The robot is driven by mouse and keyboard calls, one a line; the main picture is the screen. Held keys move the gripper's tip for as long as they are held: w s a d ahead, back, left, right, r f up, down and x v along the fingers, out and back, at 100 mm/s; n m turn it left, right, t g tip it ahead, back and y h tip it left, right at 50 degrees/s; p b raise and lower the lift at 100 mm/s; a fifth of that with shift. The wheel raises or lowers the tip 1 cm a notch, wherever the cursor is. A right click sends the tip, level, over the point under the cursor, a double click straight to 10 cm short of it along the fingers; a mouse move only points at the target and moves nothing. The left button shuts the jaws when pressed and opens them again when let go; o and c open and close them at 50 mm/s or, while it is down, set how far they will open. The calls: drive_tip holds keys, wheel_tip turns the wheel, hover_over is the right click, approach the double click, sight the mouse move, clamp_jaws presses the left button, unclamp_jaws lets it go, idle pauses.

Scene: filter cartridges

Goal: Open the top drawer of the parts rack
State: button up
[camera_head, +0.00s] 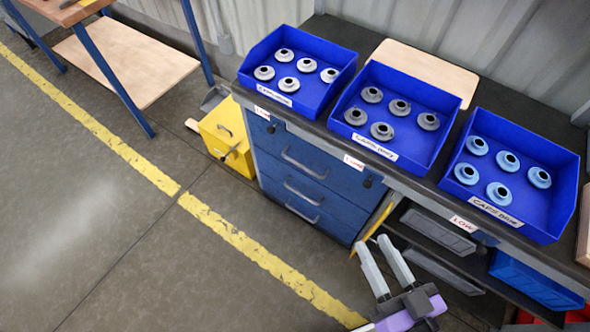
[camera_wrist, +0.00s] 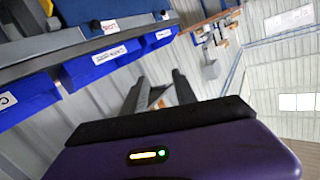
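The parts rack is a blue cabinet under the dark worktop, with several drawer fronts that look shut. Its top drawer (camera_head: 325,180) has a grey bar handle (camera_head: 303,163) across the front. My gripper (camera_head: 374,241) is in front of the bench, to the right of and lower in the picture than that handle, apart from it. Its two grey fingers are spread with an empty gap between them. The wrist view also shows the gripper (camera_wrist: 158,85) open and empty, facing the wall; the drawer handle cannot be made out there.
Blue bins with grey parts (camera_head: 298,110) and (camera_head: 385,165) and one with light-blue parts (camera_head: 557,215) stand on the worktop (camera_head: 415,183). A yellow box (camera_head: 238,165) stands on the floor left of the cabinet. Open shelves (camera_head: 440,232) lie right. Floor in front is clear.

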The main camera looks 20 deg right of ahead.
drive_tip(key=w+a+f+m+b, duration=0.1)
drive_tip(key=w+f+m+b, duration=0.2)
drive_tip(key=w+f, duration=0.55)
drive_tip(key=m+h+b, duration=0.2)
drive_tip(key=m+b, duration=0.3)
drive_tip(key=m, duration=1.1)
approach(305, 167)
drive_tip(key=w, duration=0.5)
drive_tip(key=w+d+f+b, duration=0.1)
drive_tip(key=w, duration=0.1)
drive_tip(key=w+b, duration=0.1)
drive_tip(key=w, duration=0.2)
drive_tip(key=shift+d+f, duration=0.15)
drive_tip(key=shift+f, duration=0.25)
clamp_jaws()
